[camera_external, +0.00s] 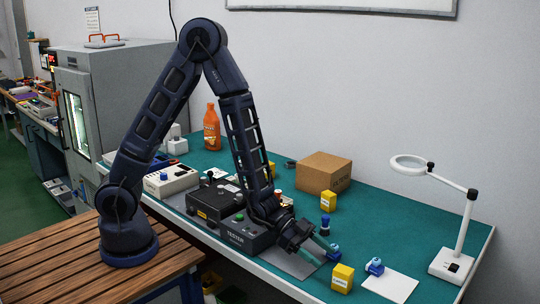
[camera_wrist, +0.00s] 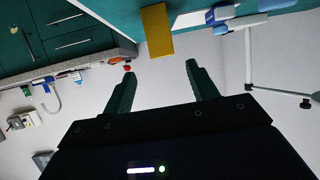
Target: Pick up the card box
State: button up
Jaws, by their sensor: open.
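A second yellow box (camera_external: 328,201) stands farther back, and a larger brown carton (camera_external: 322,172) stands behind that. My gripper (camera_external: 324,248) is low over the bench, behind and left of the front yellow box. In the wrist view my gripper (camera_wrist: 160,72) is open, with nothing between its two green fingers.
A blue item (camera_external: 375,266) and a white sheet (camera_external: 389,284) lie right of the front yellow box. A black tester (camera_external: 246,233) stands left. A magnifier lamp (camera_external: 452,262) stands at right.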

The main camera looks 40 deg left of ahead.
aim_at(337, 266)
jog(key=x, duration=0.8)
jog(key=shift+w+d+f, duration=0.1)
jog(key=shift+w+f, duration=0.2)
jog(key=c, duration=1.1)
